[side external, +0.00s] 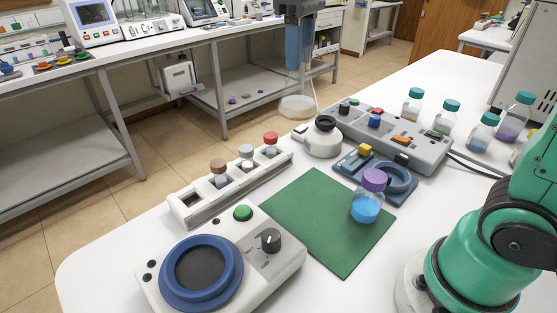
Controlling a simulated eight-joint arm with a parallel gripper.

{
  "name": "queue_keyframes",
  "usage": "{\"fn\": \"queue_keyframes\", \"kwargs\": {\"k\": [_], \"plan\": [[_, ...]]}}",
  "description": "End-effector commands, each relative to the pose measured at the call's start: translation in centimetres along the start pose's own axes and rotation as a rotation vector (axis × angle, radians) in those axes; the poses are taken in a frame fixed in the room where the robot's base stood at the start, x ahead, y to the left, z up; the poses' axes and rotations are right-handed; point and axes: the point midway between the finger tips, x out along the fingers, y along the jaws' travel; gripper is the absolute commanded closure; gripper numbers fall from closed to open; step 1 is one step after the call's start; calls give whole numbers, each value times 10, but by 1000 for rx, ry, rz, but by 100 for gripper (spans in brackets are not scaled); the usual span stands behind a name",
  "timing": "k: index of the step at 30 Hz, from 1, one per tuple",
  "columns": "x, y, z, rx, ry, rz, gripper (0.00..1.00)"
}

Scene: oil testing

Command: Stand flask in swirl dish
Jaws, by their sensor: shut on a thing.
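My gripper (299,68) reaches down from the top of the side external view, with its blue fingers shut on a clear flask. The flask (297,106) hangs below the fingers, upright, with a wide pale base. It appears in the air beyond the back of the white bench. A round dish with a thick blue rim (234,271) and a dark floor is set in a white device (283,264) at the front left. The dish is empty and well apart from the flask. This dish looks like the swirl dish.
A green mat (312,222) holds a purple-capped bottle (366,205) of blue liquid. A white rack (187,211) with capped vials stands left of it.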

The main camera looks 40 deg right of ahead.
Motion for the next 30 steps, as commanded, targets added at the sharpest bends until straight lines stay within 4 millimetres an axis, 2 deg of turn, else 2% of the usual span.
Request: {"fn": "queue_keyframes", "kwargs": {"k": [3, 6, 9, 12, 15, 20, 24, 30], "plan": [[11, -51, -22, -167, 1, 0, 100], [22, -100, -34, -308, 1, -1, 100], [31, -146, -38, -436, 2, -1, 100], [40, -183, -36, -539, 2, -1, 100], [45, -210, -31, -610, 2, -1, 100], [58, -228, -27, -658, 3, -1, 100], [79, -228, -26, -660, 3, -2, 100], [98, -228, -27, -659, 3, -2, 100]]}}
